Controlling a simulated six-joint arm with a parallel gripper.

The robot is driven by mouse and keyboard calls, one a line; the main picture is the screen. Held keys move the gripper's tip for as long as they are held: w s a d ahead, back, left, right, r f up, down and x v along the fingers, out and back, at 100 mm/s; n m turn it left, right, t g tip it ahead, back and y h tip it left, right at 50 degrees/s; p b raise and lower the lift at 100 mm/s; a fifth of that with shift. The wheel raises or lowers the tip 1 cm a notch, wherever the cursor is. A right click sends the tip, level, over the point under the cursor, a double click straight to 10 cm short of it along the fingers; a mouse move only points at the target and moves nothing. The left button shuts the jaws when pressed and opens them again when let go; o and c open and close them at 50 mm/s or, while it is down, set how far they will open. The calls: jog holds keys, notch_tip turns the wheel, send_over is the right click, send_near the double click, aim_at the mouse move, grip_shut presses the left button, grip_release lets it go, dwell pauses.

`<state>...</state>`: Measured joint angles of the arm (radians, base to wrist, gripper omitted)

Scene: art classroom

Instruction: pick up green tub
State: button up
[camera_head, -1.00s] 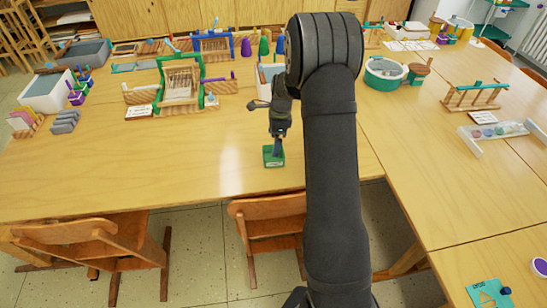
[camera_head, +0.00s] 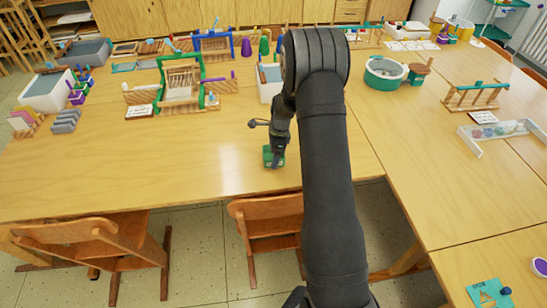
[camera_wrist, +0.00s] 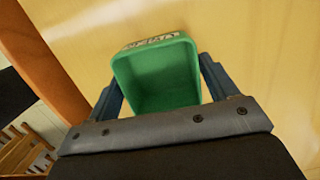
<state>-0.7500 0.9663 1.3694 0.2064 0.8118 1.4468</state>
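The green tub (camera_head: 267,154) is a small, open-topped box on the wooden table, close to its front edge. In the wrist view the tub (camera_wrist: 165,78) looks empty, with a pale lettered label on its far rim. My gripper (camera_head: 277,162) is down at the tub and hides part of it in the head view. In the wrist view my gripper (camera_wrist: 162,88) has its two blue fingers apart, one on each side of the tub. A narrow gap seems to show by the right finger; contact on the left is unclear.
The table (camera_head: 180,165) around the tub is clear. Behind it stand a green-framed loom (camera_head: 181,85) and a white bin (camera_head: 268,90), partly hidden by my arm. A wooden chair (camera_head: 268,215) stands at the front edge.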

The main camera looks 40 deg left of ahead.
jog(key=c, duration=0.6)
